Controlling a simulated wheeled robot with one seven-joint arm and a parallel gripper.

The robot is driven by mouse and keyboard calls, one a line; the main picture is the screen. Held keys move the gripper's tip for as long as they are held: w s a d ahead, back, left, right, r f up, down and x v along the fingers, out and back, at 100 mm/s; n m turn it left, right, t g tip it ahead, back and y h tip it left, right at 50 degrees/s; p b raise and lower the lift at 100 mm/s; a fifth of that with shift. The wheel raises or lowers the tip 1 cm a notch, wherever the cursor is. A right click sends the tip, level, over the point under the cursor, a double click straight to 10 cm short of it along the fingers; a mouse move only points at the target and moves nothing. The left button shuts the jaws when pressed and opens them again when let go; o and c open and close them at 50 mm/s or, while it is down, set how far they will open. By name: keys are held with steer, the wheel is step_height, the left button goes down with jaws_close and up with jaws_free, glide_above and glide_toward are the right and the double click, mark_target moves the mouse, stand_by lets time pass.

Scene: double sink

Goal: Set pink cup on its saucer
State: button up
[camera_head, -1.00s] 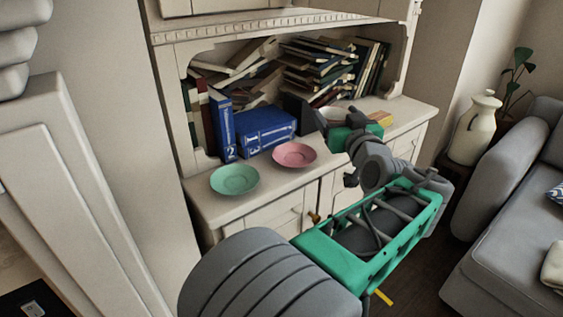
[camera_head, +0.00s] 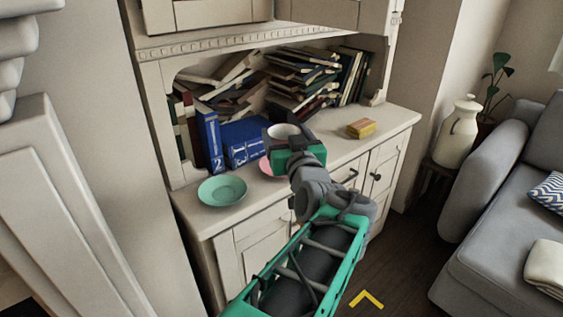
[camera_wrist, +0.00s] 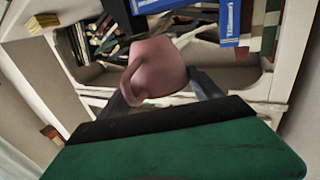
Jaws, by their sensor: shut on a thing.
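The pink cup (camera_head: 284,131) is between the fingers of my gripper (camera_head: 287,139), over the cabinet's counter, with its pale open mouth showing at the top. In the wrist view the pink cup (camera_wrist: 160,66) sits between the two dark fingers of my gripper (camera_wrist: 163,92), with its handle toward the lower left. The pink saucer (camera_head: 265,167) lies on the counter, mostly hidden behind my gripper; only its left edge shows. In the head view the cup is above and slightly right of that visible edge. I cannot tell how large the gap between cup and saucer is.
A green saucer (camera_head: 222,190) lies to the left on the counter (camera_head: 337,158). Blue books (camera_head: 246,140) stand behind the saucers, and piled books fill the shelf. A yellow sponge (camera_head: 361,128) lies to the right. The counter between my gripper and the sponge is clear.

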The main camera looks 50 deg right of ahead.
mark_target(282, 134)
steer(key=w+d+f, duration=0.1)
steer(key=d, duration=0.1)
steer(key=w+d+f, duration=0.1)
steer(key=w+d, duration=0.1)
steer(key=w+d+f, duration=0.1)
steer(key=w+f, duration=0.1)
steer(key=shift+w+d+b, duration=0.2)
steer(key=shift+d+b, duration=0.1)
steer(key=shift+d, duration=0.1)
steer(key=w+d+f, duration=0.1)
steer(key=f, duration=0.1)
steer(key=w+d+f+b, duration=0.1)
steer(key=f, duration=0.2)
steer(key=d+f, duration=0.1)
steer(key=f, duration=0.2)
steer(key=shift+w+d+f+b, duration=0.15)
steer(key=shift+w+d+b, duration=0.05)
steer(key=shift+w+b, duration=0.2)
steer(key=shift+f+b, duration=0.4)
steer(key=shift+b, duration=0.05)
steer(key=o, duration=1.5)
steer(key=shift+r, duration=0.1)
